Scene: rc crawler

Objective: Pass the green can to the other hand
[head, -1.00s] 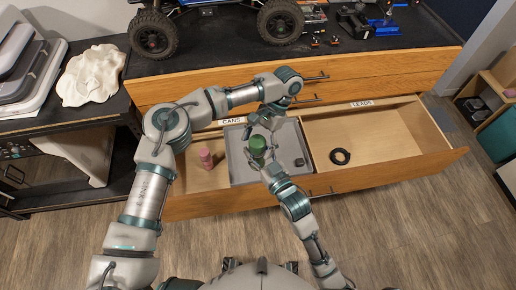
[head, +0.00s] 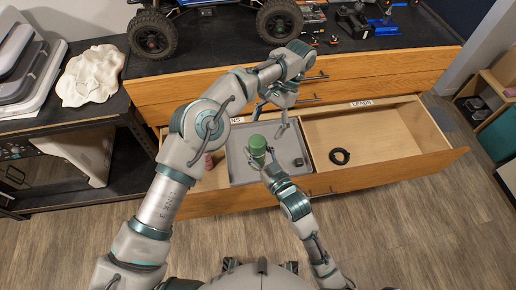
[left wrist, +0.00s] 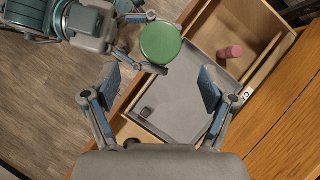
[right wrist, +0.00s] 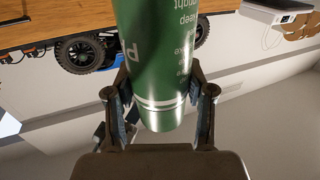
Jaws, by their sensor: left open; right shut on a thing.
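The green can (head: 257,146) is upright above the grey tray in the open drawer. My right gripper (head: 262,164) is shut on its lower part. The right wrist view shows the can (right wrist: 158,60) between both fingers of the right gripper (right wrist: 158,112). My left gripper (head: 270,114) is open and empty, above and behind the can in the head view, apart from it. In the left wrist view the can's round top (left wrist: 160,42) lies beyond the open left fingers (left wrist: 160,92), up from the gap between them.
The open drawer holds a grey tray (head: 240,172), a small dark block (head: 299,162), a pink can (head: 208,161) partly behind my left arm, and a black ring (head: 340,156). A blue crawler's wheels (head: 279,20) stand on the bench above.

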